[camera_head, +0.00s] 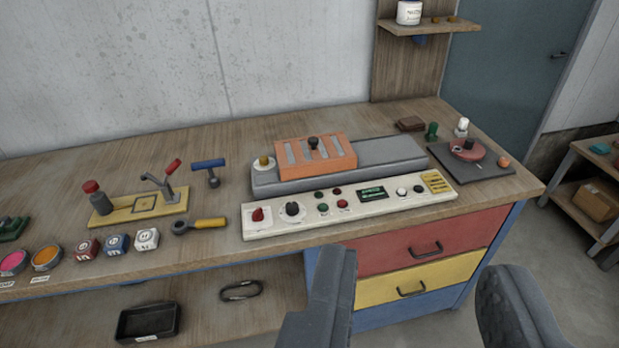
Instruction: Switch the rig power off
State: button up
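A white control panel (350,209) lies along the front of the workbench. At its left end is a red switch (259,215), with a black knob (292,209) to its right. Several small red and green buttons, a lit green display (372,194), two more knobs and a yellow grille follow to the right. Which control is the rig power is not legible; the red switch's position cannot be told. My gripper (418,262) is open and empty, its two fingers wide apart, nearer the camera than the bench and its drawers. It touches nothing visible.
Behind the panel is a grey block with an orange slotted plate (316,157). A toggle clamp (164,184), yellow-handled tool (208,224) and small labelled blocks (116,244) lie left. Red and yellow drawers (418,280) are below.

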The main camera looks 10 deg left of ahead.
aim_at(258, 215)
jog(key=u, duration=0.2)
jog(key=i, duration=1.3)
jog(key=u, duration=0.6)
